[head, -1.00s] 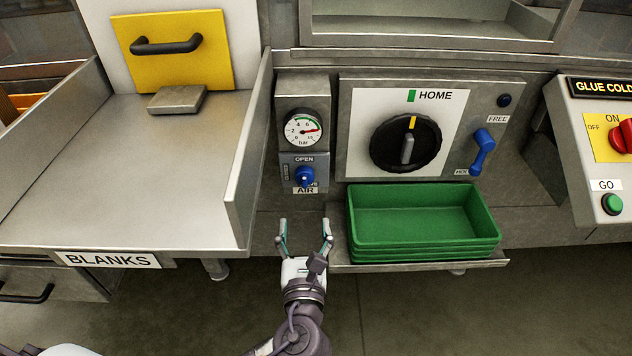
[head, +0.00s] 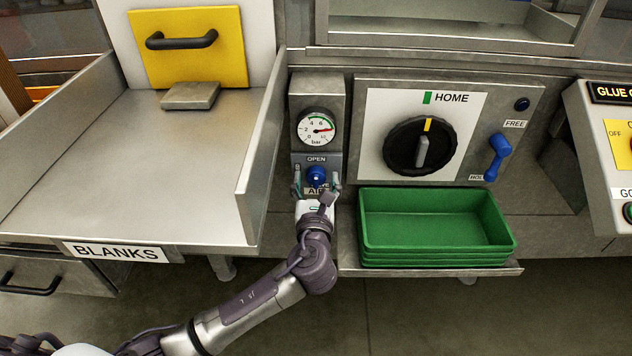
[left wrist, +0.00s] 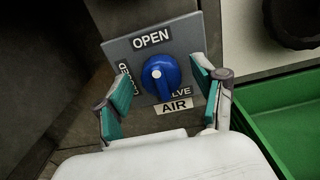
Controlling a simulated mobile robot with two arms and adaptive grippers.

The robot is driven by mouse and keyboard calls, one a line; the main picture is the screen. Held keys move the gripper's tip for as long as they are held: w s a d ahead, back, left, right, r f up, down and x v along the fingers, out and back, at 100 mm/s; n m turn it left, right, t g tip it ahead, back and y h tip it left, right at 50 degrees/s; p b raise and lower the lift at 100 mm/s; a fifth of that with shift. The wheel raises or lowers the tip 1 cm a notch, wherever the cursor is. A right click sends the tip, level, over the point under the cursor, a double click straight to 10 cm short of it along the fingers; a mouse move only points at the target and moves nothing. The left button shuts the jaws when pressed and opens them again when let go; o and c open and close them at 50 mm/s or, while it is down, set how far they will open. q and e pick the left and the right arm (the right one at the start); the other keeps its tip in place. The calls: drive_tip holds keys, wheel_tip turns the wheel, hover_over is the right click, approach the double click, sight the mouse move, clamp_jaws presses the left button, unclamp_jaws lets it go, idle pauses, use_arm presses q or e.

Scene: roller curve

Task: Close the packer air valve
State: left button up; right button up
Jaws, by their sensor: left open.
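The packer air valve is a blue round knob (head: 316,177) on a grey plate below a pressure gauge (head: 317,128). In the left wrist view the knob (left wrist: 161,76) has a white mark, and the plate reads OPEN above, CLOSED on the left and AIR VALVE below. The knob's grip points up toward OPEN in the head view. My left gripper (head: 317,185) is open, with one finger on each side of the knob. In the left wrist view its teal-padded fingers (left wrist: 161,98) flank the knob with gaps. My right gripper is not in view.
Stacked green trays (head: 437,222) sit on a shelf right of my left gripper. The steel side wall of the blanks tray (head: 257,150) rises on the left. A black dial (head: 420,146) and a blue lever (head: 497,157) are on the panel to the right.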

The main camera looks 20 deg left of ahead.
use_arm(q)
drive_tip(key=c, duration=1.1)
drive_tip(key=shift+c, duration=0.2)
